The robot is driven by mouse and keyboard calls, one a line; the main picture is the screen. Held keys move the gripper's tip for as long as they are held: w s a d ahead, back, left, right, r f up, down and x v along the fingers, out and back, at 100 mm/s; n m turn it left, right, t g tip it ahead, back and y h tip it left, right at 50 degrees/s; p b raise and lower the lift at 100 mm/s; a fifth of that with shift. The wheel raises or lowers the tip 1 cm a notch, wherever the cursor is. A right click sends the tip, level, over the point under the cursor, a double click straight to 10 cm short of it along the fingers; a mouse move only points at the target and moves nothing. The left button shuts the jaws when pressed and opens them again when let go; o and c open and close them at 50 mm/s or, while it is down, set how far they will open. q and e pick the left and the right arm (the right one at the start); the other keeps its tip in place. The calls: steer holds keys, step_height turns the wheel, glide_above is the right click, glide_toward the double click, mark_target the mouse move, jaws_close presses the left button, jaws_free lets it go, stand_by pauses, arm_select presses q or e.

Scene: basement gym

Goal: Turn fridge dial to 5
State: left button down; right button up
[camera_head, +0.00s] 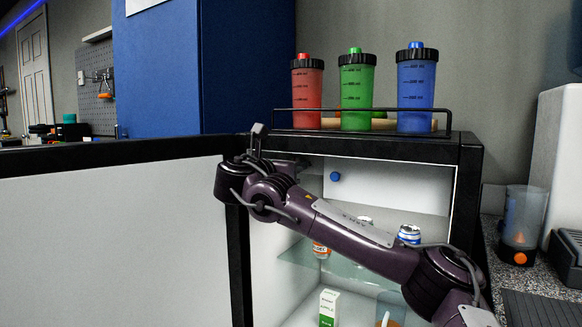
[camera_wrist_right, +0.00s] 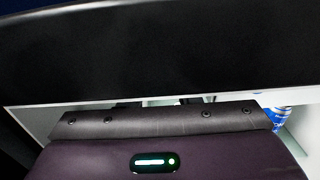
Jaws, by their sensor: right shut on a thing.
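The fridge (camera_head: 465,160) stands open, its door (camera_head: 120,215) swung out to the left. The small blue dial (camera_head: 335,176) is on the inner back wall, high up and left of the middle. My right arm crosses in front of the opening and folds back at its left edge. My right gripper (camera_head: 312,172) reaches inside beneath the fridge top, at the left of the dial, and is shut on it. Its fingertips are mostly hidden by the arm. In the right wrist view only the gripper's body shows; the black fridge rim (camera_wrist_right: 160,55) hides the fingers. The dial's setting is not readable. My left gripper is not in view.
Red (camera_head: 307,90), green (camera_head: 356,92) and blue (camera_head: 415,92) shaker bottles stand behind a rail on the fridge top. A blue can (camera_head: 409,234), also in the right wrist view (camera_wrist_right: 277,118), stands inside; below is a carton (camera_head: 328,308).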

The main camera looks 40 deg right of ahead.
stand_by(0.8)
steer(key=o, duration=1)
steer(key=shift+c, duration=0.2)
steer(key=shift+a, duration=0.1)
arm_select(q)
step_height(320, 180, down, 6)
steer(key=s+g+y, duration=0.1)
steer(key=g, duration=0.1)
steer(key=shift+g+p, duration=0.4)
arm_select(e)
steer(key=v, duration=0.7)
steer(key=shift+a, duration=0.35)
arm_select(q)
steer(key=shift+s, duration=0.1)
arm_select(e)
steer(key=shift+s, duration=0.15)
